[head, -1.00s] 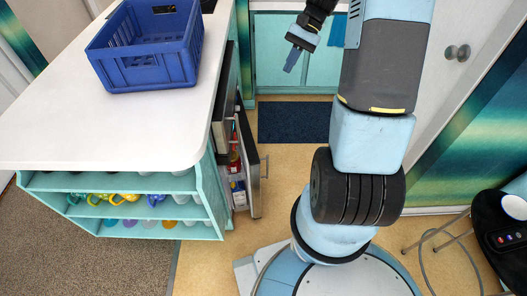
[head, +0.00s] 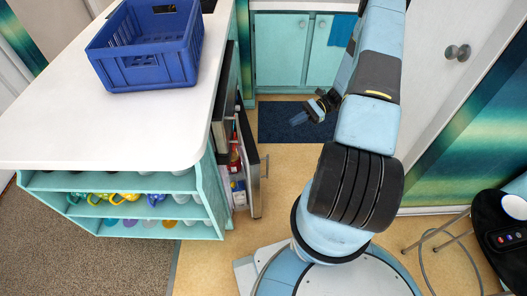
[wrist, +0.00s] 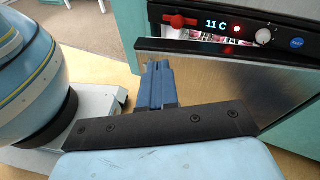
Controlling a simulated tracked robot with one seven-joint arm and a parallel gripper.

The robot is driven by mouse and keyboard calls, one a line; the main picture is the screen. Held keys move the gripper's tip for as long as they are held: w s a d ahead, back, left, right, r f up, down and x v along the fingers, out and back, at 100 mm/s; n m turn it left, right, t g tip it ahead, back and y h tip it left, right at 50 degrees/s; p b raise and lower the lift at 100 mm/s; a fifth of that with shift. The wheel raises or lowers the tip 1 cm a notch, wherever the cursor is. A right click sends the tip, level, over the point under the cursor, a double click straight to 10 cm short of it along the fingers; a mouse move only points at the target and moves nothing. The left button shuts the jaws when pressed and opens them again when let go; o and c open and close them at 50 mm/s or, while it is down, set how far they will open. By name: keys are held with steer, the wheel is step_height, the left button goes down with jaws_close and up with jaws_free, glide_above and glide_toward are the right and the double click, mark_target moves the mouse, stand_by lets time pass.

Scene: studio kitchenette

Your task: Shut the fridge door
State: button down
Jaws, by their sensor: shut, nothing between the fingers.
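The fridge door (head: 255,190) stands partly open under the counter in the head view, with a handle (head: 265,166) on its outer side. Bottles and packages show in the gap behind it. In the wrist view the steel fridge door (wrist: 235,90) fills the right side, and a strip of the interior shows between its top edge and the control panel (wrist: 235,27), which reads 11 C. My gripper (head: 298,118) is to the right of the door and farther back, apart from it. In the wrist view its blue fingers (wrist: 156,82) are together and empty.
A blue crate (head: 150,75) sits on the white counter (head: 60,110). An open shelf (head: 115,185) with mugs is below the counter end. A black stool (head: 500,225) stands at right. Bare floor lies between the fridge door and my base; a dark mat (head: 275,130) is behind.

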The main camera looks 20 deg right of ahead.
steer(key=s+f+m+t+y, duration=0.3)
steer(key=f+m, duration=0.1)
steer(key=f, duration=0.7)
steer(key=a, duration=1.4)
steer(key=shift+w+a+f, duration=0.15)
steer(key=shift+w+a, duration=0.05)
steer(key=shift+w, duration=0.15)
